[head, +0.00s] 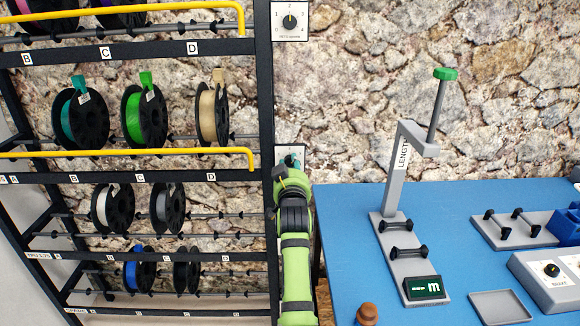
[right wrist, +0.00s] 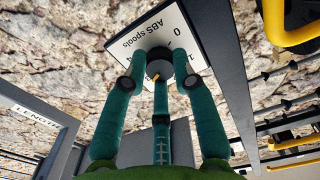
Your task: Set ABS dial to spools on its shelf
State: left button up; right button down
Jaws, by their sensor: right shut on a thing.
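The ABS spools dial is a white plate (right wrist: 143,32) with a dark round knob (right wrist: 181,62), upside down in the right wrist view. A "0" shows on the plate; other numbers are partly covered. My right gripper (right wrist: 157,80) has its teal fingers closed around the knob. In the head view the dial plate (head: 297,150) is mostly behind my right gripper (head: 289,165). The pointer setting cannot be read. On the shelf level beside the dial hang a teal spool (head: 92,120), a green spool (head: 134,117) and a beige spool (head: 207,117). My left gripper is out of view.
Another dial (head: 289,20) is higher on the wall. Lower shelf levels hold more spools (head: 113,208). A yellow rail (head: 150,153) runs near the dial. A blue table (head: 345,230) with a grey length stand (head: 390,170) is at right.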

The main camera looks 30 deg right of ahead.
jog(key=shift+f, duration=0.35)
jog(key=c, duration=1)
grip_release()
jog(key=shift+r, duration=0.1)
notch_tip(320, 180, up, 10)
